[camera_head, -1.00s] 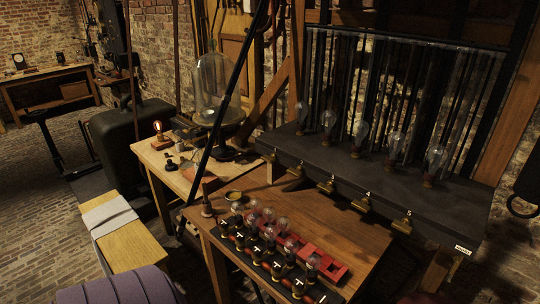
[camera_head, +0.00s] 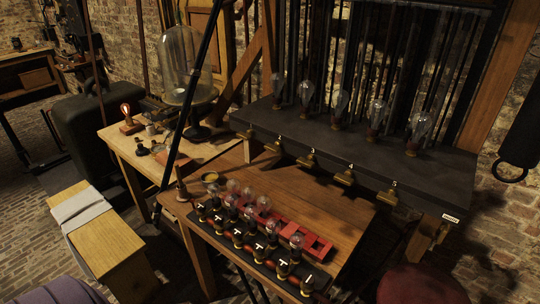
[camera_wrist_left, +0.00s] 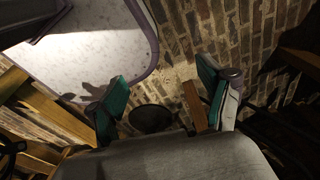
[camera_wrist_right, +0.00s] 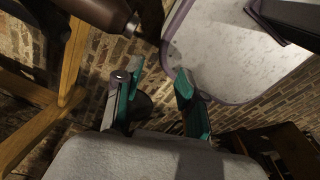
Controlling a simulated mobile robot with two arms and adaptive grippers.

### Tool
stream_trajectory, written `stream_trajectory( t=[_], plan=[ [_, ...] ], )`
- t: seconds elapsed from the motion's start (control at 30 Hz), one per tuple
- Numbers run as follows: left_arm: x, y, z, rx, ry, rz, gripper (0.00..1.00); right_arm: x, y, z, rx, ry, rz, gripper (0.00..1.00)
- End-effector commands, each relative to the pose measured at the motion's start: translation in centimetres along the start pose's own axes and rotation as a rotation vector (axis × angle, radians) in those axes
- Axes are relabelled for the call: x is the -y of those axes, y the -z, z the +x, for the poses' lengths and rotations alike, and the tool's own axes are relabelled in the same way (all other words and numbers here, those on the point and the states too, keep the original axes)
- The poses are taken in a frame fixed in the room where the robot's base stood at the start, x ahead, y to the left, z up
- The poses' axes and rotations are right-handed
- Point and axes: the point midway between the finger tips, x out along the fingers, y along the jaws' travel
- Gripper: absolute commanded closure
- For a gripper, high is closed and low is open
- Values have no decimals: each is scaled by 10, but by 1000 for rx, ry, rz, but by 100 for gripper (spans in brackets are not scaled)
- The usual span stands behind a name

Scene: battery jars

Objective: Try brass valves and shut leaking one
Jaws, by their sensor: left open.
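Several small brass valves hang in a row along the front edge of a dark shelf (camera_head: 330,148) in the head view. They run from one at the left end (camera_head: 245,133) past a middle valve (camera_head: 307,158) to a right-end valve (camera_head: 388,195), with small number labels above. Clear glass bulbs (camera_head: 340,104) stand on the shelf above them. I cannot tell which valve leaks. My left gripper (camera_wrist_left: 163,78) is open and empty in the left wrist view. My right gripper (camera_wrist_right: 159,72) is open and empty in the right wrist view. Neither gripper shows in the head view.
A glass bell jar (camera_head: 187,62) stands at left. A dark red round seat (camera_head: 420,285) is at bottom right.

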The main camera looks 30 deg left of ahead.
Motion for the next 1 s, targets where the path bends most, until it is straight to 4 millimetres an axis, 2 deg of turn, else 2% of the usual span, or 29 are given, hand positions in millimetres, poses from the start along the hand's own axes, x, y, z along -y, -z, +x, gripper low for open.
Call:
stream_trajectory(
  t=[0.03,0.27,0.3,0.57,0.67,0.77,0.9,1.0],
  plan=[
    [0,-1,15,0,0,0,21,-1,-3,15,3,-1,-1,60],
    [-1,-5,52,0,0,0,21,-3,-4,52,1,-4,-2,60],
    [-1,10,39,-13,0,-2,21,-4,-2,43,0,-5,-2,60],
    [1,78,10,-49,3,-11,21,-4,1,45,-7,-5,-2,60],
    [3,110,-11,-67,4,-15,21,-4,1,48,-7,-5,-1,60],
    [5,144,-44,-90,6,-20,21,-4,1,50,-7,-5,-1,60],
    [9,187,-106,-124,11,-28,21,-4,1,54,-8,-5,-1,60],
    [11,208,-157,-148,14,-32,21,-4,0,57,-8,-5,-1,60]
  ],
)
